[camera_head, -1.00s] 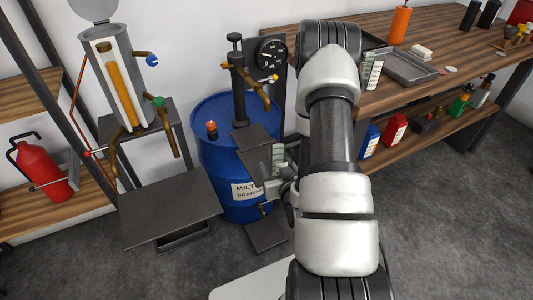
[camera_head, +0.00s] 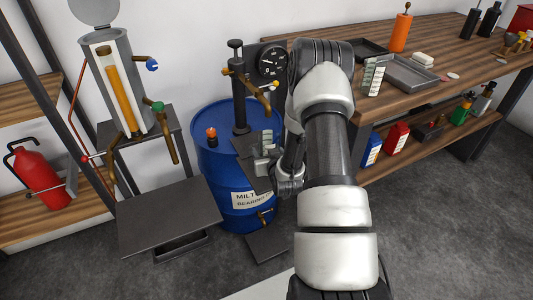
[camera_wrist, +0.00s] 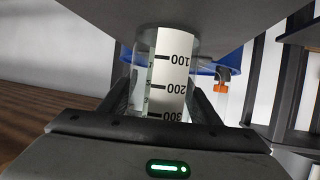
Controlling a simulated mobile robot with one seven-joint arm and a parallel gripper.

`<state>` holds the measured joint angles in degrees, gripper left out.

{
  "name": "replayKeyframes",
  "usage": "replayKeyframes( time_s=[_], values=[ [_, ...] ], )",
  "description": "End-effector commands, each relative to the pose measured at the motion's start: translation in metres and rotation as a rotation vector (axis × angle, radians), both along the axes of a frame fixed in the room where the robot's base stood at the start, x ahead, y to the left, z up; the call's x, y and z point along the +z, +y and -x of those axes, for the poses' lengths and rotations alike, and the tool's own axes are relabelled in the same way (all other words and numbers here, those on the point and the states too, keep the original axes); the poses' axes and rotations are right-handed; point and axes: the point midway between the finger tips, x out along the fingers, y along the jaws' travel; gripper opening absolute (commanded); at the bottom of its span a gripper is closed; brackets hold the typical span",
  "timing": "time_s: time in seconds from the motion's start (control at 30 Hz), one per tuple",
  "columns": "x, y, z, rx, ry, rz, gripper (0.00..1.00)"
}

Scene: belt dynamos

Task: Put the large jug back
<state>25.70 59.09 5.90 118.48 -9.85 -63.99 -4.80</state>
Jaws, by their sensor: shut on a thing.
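My gripper (camera_wrist: 165,105) is shut on a clear graduated jug (camera_wrist: 168,75) with a white scale marked 100, 200 and 300. The wrist picture is upside down, and the jug stands upright. Its base is at the dark plate (camera_wrist: 230,12); I cannot tell whether they touch. In the head view the held jug (camera_head: 267,138) is at the blue barrel's pump, left of my arm, which partly hides the gripper (camera_head: 266,153). A second graduated jug (camera_head: 374,75) stands on the wooden bench. I cannot tell which jug is larger.
The blue barrel (camera_head: 212,170) carries a pump column, dial gauge (camera_head: 271,61), brass spout and orange cap (camera_head: 211,133). A dark low table (camera_head: 168,215) stands left of it. The wooden bench (camera_head: 445,50) holds grey trays (camera_head: 411,73) and an orange bottle (camera_head: 401,32).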

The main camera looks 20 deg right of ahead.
Motion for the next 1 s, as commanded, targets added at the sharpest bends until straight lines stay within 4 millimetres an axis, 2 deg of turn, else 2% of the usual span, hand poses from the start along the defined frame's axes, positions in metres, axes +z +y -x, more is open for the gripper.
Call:
replayKeyframes(
  time_s=[0.33, 0.37, 0.47, 0.83, 1.0],
  values=[
    [-0.003, 0.000, -0.001, 0.000, -0.004, 0.002, 0.17],
    [-0.003, 0.000, 0.000, 0.000, -0.002, 0.001, 0.59],
    [-0.002, 0.000, 0.000, 0.000, -0.002, 0.001, 0.75],
    [0.004, 0.000, 0.000, 0.000, -0.002, 0.001, 0.76],
    [0.013, 0.005, 0.024, 0.001, -0.001, 0.001, 0.76]
  ],
)
